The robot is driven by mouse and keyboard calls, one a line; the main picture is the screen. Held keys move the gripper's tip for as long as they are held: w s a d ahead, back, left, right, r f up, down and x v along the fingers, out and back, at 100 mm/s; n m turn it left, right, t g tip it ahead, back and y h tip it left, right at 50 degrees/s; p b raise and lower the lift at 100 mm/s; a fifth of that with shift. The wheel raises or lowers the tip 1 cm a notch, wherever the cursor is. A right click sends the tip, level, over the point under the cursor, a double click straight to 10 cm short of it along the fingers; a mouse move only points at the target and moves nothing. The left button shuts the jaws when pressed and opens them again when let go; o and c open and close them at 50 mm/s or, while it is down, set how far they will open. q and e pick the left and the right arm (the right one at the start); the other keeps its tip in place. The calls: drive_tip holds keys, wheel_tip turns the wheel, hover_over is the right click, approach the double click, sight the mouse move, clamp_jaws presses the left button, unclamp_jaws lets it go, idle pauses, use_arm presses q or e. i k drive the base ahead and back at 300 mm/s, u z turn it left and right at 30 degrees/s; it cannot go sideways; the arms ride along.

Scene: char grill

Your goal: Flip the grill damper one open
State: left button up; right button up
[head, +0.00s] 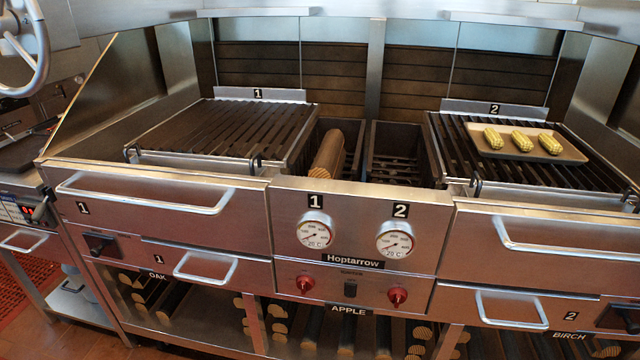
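The char grill's stainless front (250,215) fills the view. On its left side, below the left drawer's "1" label, a dark lever in a square black recess (100,243) looks like damper one; its lever position is too small to tell. A matching dark lever (622,316) sits at the right edge near the "2" label. Neither gripper is in view.
Long bar handles (145,195) and small loop handles (205,268) stick out from the front. Two gauges (315,232) and red knobs (305,283) are in the middle. A tray of corn (555,155) lies on grill two. Split logs fill the shelves below.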

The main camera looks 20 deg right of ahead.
sight(99, 245)
drive_tip(key=u, duration=0.45)
drive_tip(key=k, duration=0.55)
drive_tip(key=u, duration=0.95)
drive_tip(key=i, duration=1.1)
drive_tip(key=z, duration=1.4)
drive_tip(key=i, duration=1.05)
drive_tip(key=z, duration=0.3)
